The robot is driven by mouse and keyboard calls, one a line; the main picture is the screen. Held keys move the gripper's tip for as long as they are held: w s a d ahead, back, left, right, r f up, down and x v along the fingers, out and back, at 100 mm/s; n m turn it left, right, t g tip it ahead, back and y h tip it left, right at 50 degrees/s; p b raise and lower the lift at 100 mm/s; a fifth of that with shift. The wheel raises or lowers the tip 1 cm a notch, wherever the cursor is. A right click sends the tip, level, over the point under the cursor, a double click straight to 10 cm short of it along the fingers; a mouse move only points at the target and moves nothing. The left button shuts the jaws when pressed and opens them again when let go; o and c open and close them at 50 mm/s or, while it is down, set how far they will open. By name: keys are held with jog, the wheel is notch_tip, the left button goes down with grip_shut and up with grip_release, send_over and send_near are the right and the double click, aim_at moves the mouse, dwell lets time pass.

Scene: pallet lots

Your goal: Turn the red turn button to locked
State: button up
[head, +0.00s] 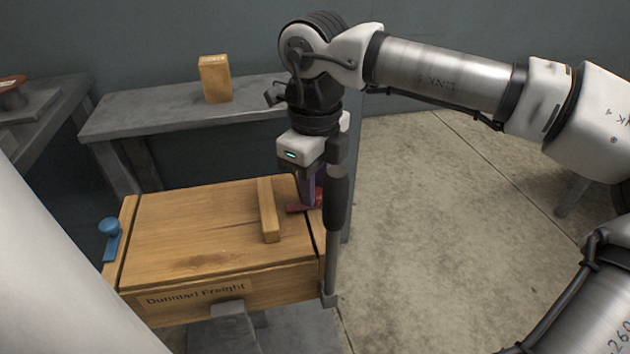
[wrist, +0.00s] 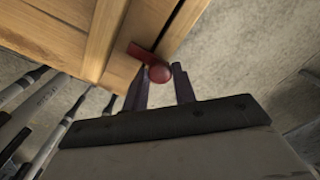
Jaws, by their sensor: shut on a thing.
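The wooden crate (head: 190,240) has a flat lid with a wooden handle bar (head: 268,210). The red turn button (head: 296,208) is at the lid's right edge, partly hidden by my gripper. In the head view its bar reaches leftward onto the lid, across the dark seam. The wrist view shows its red bar (wrist: 141,53) and round knob (wrist: 159,74). My gripper (head: 309,196) points down at it, with its fingers on either side of the knob, shut on it. A blue turn button (head: 109,236) sits on the crate's left edge strip, lying along that strip.
A grey bench (head: 150,118) behind the crate bears a small wooden block (head: 214,78). Another grey table (head: 60,108) at far left holds a reddish-brown round item (head: 12,95). A label (head: 195,294) is on the crate's front. Concrete floor to the right is mostly clear.

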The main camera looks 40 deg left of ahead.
dwell(0.4)
jog(key=o, duration=1)
notch_tip(320, 180, up, 14)
jog(key=p, duration=0.3)
jog(key=shift+f, duration=0.1)
